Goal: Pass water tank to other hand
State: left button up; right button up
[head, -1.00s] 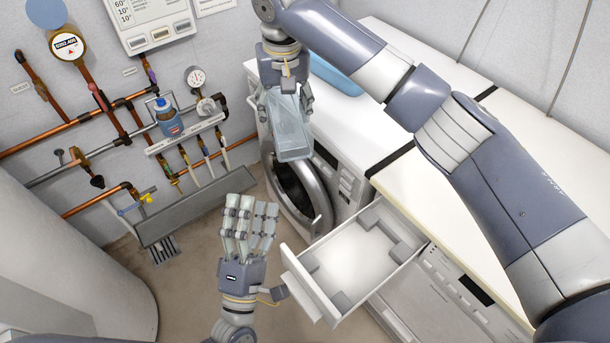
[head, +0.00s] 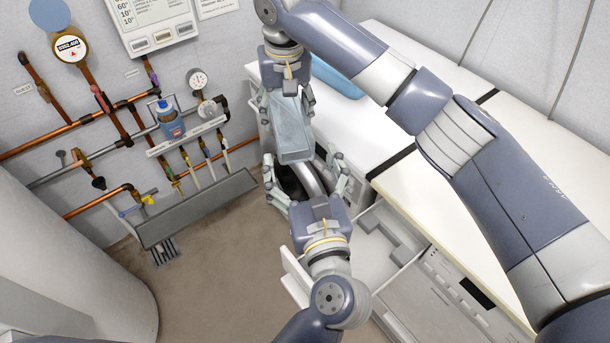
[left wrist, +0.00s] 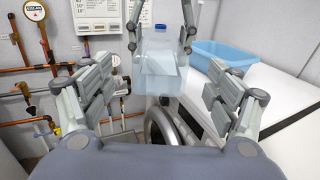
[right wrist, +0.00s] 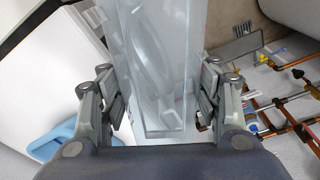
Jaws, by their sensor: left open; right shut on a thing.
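The water tank (head: 294,140) is a clear, long box. My right gripper (head: 287,108) is shut on its upper end and holds it in the air in front of the washing machine. The right wrist view shows the tank (right wrist: 155,75) between the right fingers. My left gripper (head: 306,178) is open and empty just below the tank's lower end, its fingers pointing up at it. In the left wrist view the tank (left wrist: 162,82) stands ahead, between and beyond the open left fingers. I cannot tell whether any left finger touches it.
An open white drawer (head: 372,250) sticks out right of my left gripper. A light blue basin (head: 337,77) sits on the white machine top (head: 370,120). Pipes and gauges (head: 150,120) line the wall at left, above a grey trough (head: 197,208).

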aim_at(292, 131)
pick_arm(q)
jog(key=x, duration=0.8)
jog(key=shift+w+a, duration=0.1)
jog(key=shift+w, duration=0.15)
pick_arm(e)
jog(key=shift+w, duration=0.1)
pick_arm(q)
jog(key=c, duration=1.6)
jog(key=shift+r, duration=0.15)
jog(key=shift+c, duration=0.5)
pick_arm(e)
jog(key=o, duration=1.7)
